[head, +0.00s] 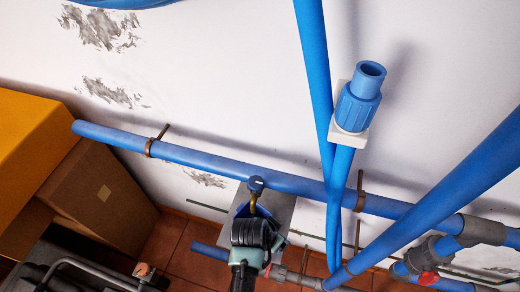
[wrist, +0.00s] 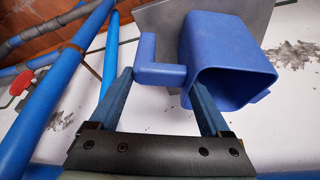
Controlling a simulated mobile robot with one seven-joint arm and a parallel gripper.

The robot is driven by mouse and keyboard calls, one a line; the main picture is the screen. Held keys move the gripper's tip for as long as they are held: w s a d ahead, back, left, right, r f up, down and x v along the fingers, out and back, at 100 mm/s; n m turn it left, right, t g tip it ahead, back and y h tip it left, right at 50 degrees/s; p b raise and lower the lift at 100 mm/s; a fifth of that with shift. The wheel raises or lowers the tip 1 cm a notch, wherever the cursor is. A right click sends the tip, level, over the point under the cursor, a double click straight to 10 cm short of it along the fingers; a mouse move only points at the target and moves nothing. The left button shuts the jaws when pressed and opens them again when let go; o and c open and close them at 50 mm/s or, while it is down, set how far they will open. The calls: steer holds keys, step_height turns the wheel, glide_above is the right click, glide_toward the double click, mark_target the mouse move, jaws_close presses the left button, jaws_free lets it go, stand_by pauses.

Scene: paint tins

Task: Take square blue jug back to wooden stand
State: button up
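The square blue jug (wrist: 213,55) shows in the wrist view with its open mouth toward the lower right. Its handle (wrist: 148,72) sticks out to the left. My gripper (wrist: 160,78) has its two fingers wide apart, one at each side of the handle, the right one beside the jug's wall. I cannot tell whether the fingertips touch it. In the head view my gripper (head: 255,235) is low in the middle and hides most of the jug (head: 242,210). I cannot make out a wooden stand.
A grey plate (head: 282,212) lies behind the jug. Blue pipes (head: 215,163) run along the white wall and cross at the right. Cardboard boxes (head: 100,200) stand at the left. A red valve handle (head: 428,279) is at lower right.

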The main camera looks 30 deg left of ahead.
jaws_close()
steer(key=shift+r, duration=0.1)
